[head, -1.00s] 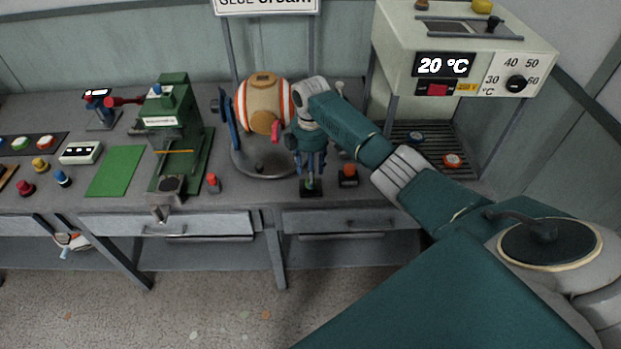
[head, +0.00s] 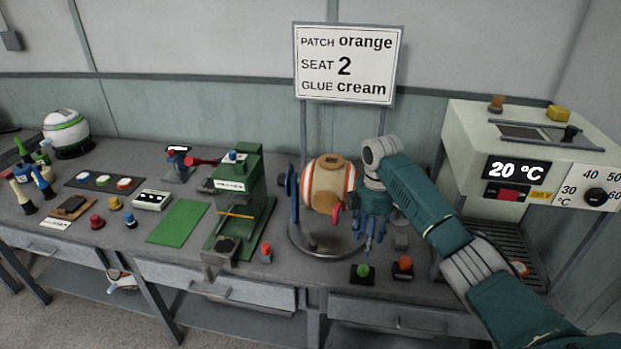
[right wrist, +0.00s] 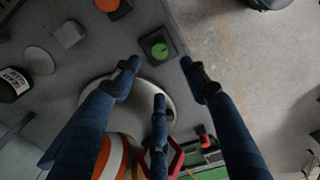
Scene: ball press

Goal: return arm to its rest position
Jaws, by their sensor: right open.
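My right arm reaches in from the right of the head view, with its teal forearm crossing in front of the oven. My right gripper (head: 370,247) hangs with its fingers downward, just above and behind the green button (head: 362,271). Its fingers are spread and hold nothing. In the right wrist view the open fingers (right wrist: 160,85) surround empty space, and the green button (right wrist: 159,49) shows beyond them. My left gripper is not in view.
The striped ball (head: 320,184) in its round stand is close beside the gripper on the left. An orange button (head: 403,264) is to the right. The oven (head: 480,130) stands at the right, a sign (head: 347,64) behind, and a green press (head: 236,185) further left.

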